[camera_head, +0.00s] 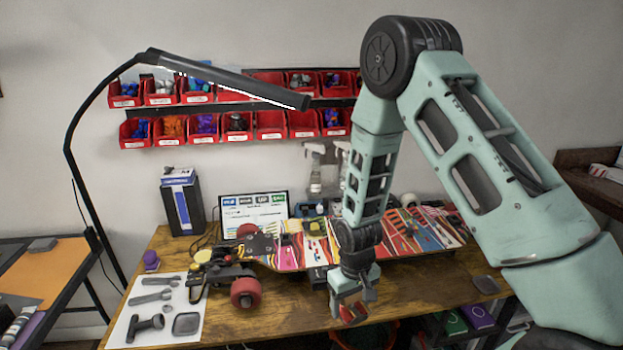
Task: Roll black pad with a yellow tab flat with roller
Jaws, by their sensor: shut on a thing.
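My gripper (351,312) points down at the front edge of the table, in front of the skateboard. It is shut on a small red thing (352,314), mostly hidden by the fingers; I cannot tell if it is the roller. The skateboard (288,252), with a colourful striped deck, lies upside down across the table. Its left truck has a red wheel (246,292) and yellow parts. I cannot make out a black pad with a yellow tab for certain.
A white sheet (168,343) at the left holds grey tools, including a dark T-shaped tool (146,326). A lamp (220,82) arches over the table's left half. A display (254,212) and a box (182,204) stand behind. The table (285,318) is clear left of my gripper.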

